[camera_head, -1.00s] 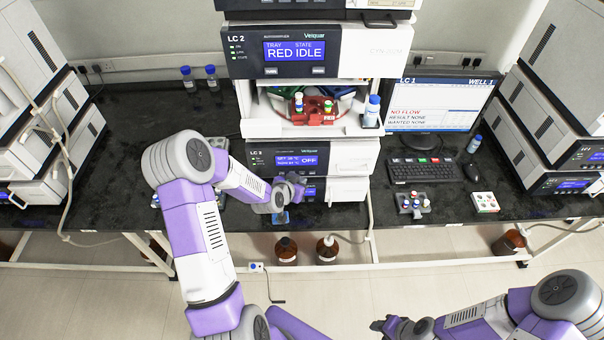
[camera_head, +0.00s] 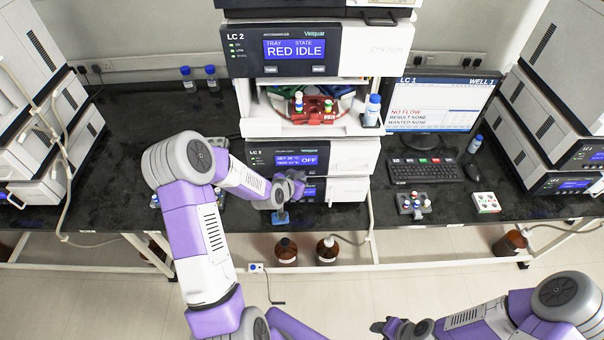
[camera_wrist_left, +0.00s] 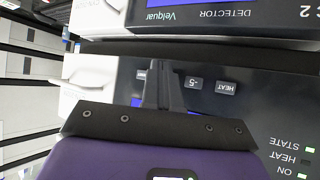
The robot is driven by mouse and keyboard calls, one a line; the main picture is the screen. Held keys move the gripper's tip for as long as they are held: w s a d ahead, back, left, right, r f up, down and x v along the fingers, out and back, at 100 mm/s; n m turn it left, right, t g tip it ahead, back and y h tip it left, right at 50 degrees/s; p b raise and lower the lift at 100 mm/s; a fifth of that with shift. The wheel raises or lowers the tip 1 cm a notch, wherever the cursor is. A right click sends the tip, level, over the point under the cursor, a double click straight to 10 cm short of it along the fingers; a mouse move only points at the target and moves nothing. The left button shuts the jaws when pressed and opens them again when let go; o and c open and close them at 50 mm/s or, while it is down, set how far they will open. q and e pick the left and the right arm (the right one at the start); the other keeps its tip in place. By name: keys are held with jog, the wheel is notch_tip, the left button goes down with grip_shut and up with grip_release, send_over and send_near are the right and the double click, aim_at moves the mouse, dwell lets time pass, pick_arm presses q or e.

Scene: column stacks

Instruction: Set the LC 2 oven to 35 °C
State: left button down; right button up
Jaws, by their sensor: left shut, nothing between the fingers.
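The LC 2 oven (camera_head: 345,157) is the white unit with a dark front below the sample bay. Its blue display (camera_head: 297,160) shows a set line, a now line and OFF; the digits are too small to read surely. My left gripper (camera_head: 299,181) is at the oven's lower front edge, hiding part of it. In the left wrist view, which is upside down, its shut, empty fingers (camera_wrist_left: 163,72) are at the panel, beside the -5 button (camera_wrist_left: 194,83) and the HEAT button (camera_wrist_left: 226,87). Another button (camera_wrist_left: 141,74) is partly hidden by the fingers. My right gripper (camera_head: 378,326) is low, away from the bench.
The LC 2 detector (camera_wrist_left: 205,17) adjoins the oven. A red tray with vials (camera_head: 313,108) is in the bay above. The keyboard (camera_head: 423,170), monitor (camera_head: 440,105) and a vial rack (camera_head: 413,205) are to the right. Brown bottles (camera_head: 286,251) stand under the bench.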

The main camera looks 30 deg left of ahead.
pick_arm(q)
jog(key=shift+w, duration=0.15)
dwell(0.3)
jog(key=shift+s+d+b, duration=0.35)
jog(key=shift+s+d, duration=0.05)
jog(key=shift+s, duration=0.3)
jog(key=shift+s+d+b, duration=0.25)
jog(key=shift+s+d, duration=0.2)
jog(key=shift+s, duration=0.25)
jog(key=shift+s+d+b, duration=0.2)
jog(key=shift+s+d, duration=0.2)
jog(key=shift+s, duration=0.35)
jog(key=shift+s+d+b, duration=0.25)
jog(key=shift+s+d, duration=0.2)
jog(key=shift+s, duration=0.25)
